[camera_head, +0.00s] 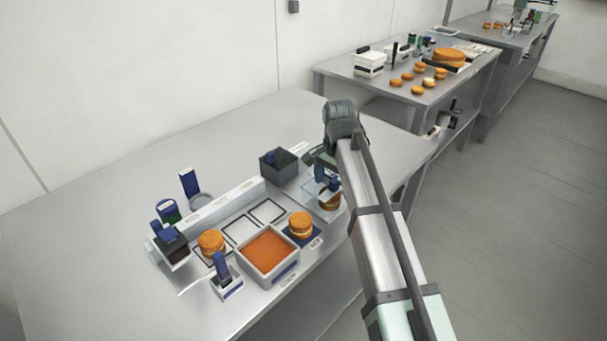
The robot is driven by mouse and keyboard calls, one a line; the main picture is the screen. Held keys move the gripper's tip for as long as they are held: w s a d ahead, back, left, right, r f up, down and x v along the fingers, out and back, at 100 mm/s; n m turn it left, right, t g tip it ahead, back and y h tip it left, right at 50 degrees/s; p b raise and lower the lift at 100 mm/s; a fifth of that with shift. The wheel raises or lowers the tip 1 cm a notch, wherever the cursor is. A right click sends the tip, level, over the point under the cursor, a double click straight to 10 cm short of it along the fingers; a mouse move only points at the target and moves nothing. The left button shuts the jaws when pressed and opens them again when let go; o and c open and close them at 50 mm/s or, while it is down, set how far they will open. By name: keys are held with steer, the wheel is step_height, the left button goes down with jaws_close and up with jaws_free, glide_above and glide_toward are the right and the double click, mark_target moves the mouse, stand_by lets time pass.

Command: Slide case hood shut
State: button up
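The case (312,200) stands at the right end of the near table, close to its front edge. It has a clear, see-through hood (308,188) with dark blue parts at its top. A round filled cake (329,201) shows in or behind the clear panels. How far the hood is open is too small to tell. My gripper (313,158) is at the back of the case, just above or beside the hood. My arm hides part of the case's right side. Whether the fingers touch the hood, and whether they are apart, I cannot make out.
A dark grey open box (279,165) stands just left of my gripper. A cake on a blue pad (299,228), a white tub of orange filling (267,254) and another cake (211,242) stand further left. The table's back left is clear.

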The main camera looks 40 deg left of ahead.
steer(key=shift+w+a+r, duration=0.1)
steer(key=shift+w+r, duration=0.05)
steer(key=shift+r, duration=2.9)
